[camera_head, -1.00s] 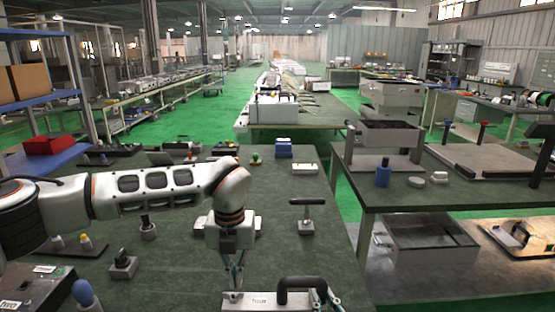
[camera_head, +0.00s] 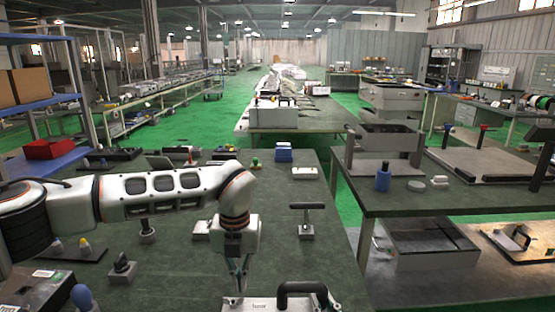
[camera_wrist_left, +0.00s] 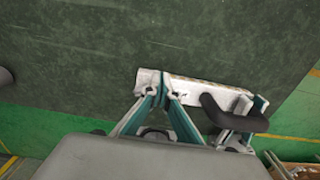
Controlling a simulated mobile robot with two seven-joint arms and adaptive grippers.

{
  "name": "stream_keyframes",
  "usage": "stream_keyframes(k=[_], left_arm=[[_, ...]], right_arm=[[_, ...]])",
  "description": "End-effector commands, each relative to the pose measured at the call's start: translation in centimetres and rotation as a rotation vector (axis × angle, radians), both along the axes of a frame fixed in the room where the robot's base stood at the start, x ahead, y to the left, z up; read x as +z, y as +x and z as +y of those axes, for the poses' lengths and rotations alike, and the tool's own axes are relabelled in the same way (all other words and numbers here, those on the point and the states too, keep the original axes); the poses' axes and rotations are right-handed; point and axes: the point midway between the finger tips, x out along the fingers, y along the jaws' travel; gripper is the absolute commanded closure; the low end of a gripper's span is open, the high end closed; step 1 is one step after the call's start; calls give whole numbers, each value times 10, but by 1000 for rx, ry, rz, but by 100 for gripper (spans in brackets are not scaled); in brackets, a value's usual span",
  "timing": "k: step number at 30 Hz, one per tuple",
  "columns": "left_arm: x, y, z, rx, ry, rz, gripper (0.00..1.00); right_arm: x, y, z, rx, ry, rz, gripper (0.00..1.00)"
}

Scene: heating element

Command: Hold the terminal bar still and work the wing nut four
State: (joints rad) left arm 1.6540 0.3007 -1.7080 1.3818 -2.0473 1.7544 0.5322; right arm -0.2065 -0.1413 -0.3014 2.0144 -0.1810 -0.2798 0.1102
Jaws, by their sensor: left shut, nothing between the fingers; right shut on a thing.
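A pale block with a printed label (camera_head: 260,304) lies at the near edge of the table, partly cut off by the picture's bottom. A black curved handle (camera_head: 302,287) rises from its right part. The block also shows in the left wrist view (camera_wrist_left: 190,90), with the handle (camera_wrist_left: 222,115). My left gripper (camera_head: 238,292) points down at the block's left end. Its fingers (camera_wrist_left: 160,90) are shut and empty. My right gripper (camera_wrist_left: 243,125) is shut at the block's right end, by the handle; what it grips is hidden. I cannot make out the wing nut.
A T-handled tool on a small base (camera_head: 306,220) stands behind the block. Small fixtures (camera_head: 122,268) and a blue-topped knob (camera_head: 84,297) stand to the left. The green-grey tabletop (camera_head: 180,285) is clear around my left gripper. A second table (camera_head: 450,200) stands right, across a gap.

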Motion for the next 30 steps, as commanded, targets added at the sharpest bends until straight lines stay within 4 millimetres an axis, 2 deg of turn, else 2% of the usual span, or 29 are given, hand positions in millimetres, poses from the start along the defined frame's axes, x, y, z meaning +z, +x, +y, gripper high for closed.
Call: stream_keyframes(k=[4, 18, 30], left_arm=[[6, 2, 0, 0, 0, -2, 100], [55, 1, 0, 0, -1, -1, 100], [61, 1, 0, 1, 0, 0, 100]], right_arm=[[0, 0, 0, 0, 0, 0, 100], [0, 0, 0, 0, 0, 0, 100], [0, 0, 0, 0, 0, -1, 100]])
